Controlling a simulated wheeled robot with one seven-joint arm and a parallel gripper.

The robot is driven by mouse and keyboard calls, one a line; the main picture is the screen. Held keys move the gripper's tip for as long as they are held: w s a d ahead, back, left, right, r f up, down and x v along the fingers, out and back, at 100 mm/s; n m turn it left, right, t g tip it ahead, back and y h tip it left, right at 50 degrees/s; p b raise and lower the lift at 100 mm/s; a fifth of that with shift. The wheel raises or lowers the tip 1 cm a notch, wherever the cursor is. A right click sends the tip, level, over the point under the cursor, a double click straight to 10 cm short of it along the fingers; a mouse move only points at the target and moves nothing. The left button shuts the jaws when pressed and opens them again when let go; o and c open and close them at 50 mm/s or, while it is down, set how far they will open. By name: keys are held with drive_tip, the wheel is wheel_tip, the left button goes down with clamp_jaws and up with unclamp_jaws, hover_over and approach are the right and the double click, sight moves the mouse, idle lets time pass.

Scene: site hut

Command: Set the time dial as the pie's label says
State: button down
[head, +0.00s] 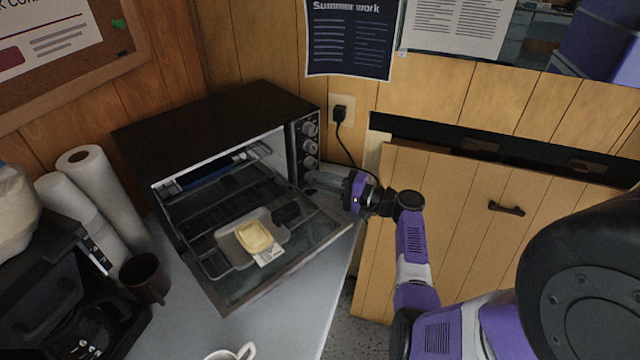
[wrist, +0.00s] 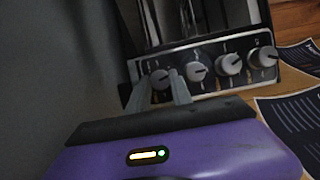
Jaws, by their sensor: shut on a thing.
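The toaster oven (head: 215,115) stands on the counter with its glass door (head: 300,262) folded down. A pale yellow pie (head: 255,236) sits in a light tray (head: 229,241) at the rack's front, above the door. A white label (head: 267,255) is at its near edge; its print is too small to read. Several dials run down the oven's right front, such as the top dial (head: 310,128). My gripper (head: 316,178) is at the lowest one. In the wrist view its fingers (wrist: 158,92) are shut on that end dial (wrist: 160,79), one on each side. Dial markings are unreadable.
Paper rolls (head: 107,190), a dark mug (head: 145,277) and a coffee maker (head: 60,290) stand left of the oven. A white cup (head: 230,354) is at the front edge. A plugged cord (head: 341,125) hangs behind my gripper. A wooden cabinet (head: 455,225) is to the right.

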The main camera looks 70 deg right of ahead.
drive_tip(key=shift+f+m, duration=0.1)
drive_tip(key=shift+m, duration=0.4)
drive_tip(key=shift+t, duration=0.3)
